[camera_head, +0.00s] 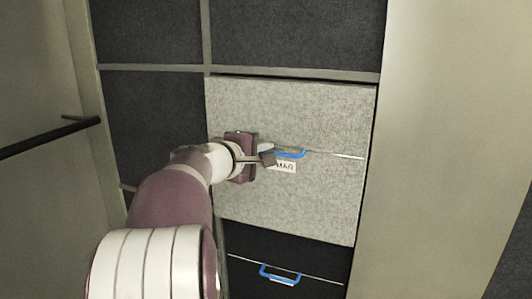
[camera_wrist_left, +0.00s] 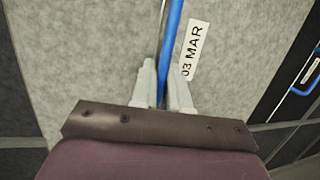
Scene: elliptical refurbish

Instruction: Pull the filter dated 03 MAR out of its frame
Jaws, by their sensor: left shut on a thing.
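The filter dated 03 MAR (camera_head: 290,110) is a light grey felt panel with a blue handle (camera_head: 292,154) and a white label (camera_head: 284,167) reading MAR in the head view. In the left wrist view the label (camera_wrist_left: 194,50) reads 03 MAR, beside the blue handle (camera_wrist_left: 171,40). My left gripper (camera_head: 268,156) is at the left part of this handle. In the left wrist view its fingers (camera_wrist_left: 162,88) are shut on the handle. The fingers hide part of the handle. My right gripper is not in view.
Dark filter panels (camera_head: 150,35) fill the frame (camera_head: 150,68) around the grey one. A dark filter below has its own blue handle (camera_head: 280,274). A pale wall (camera_head: 435,150) stands at the right. A black bar (camera_head: 50,138) juts in at the left.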

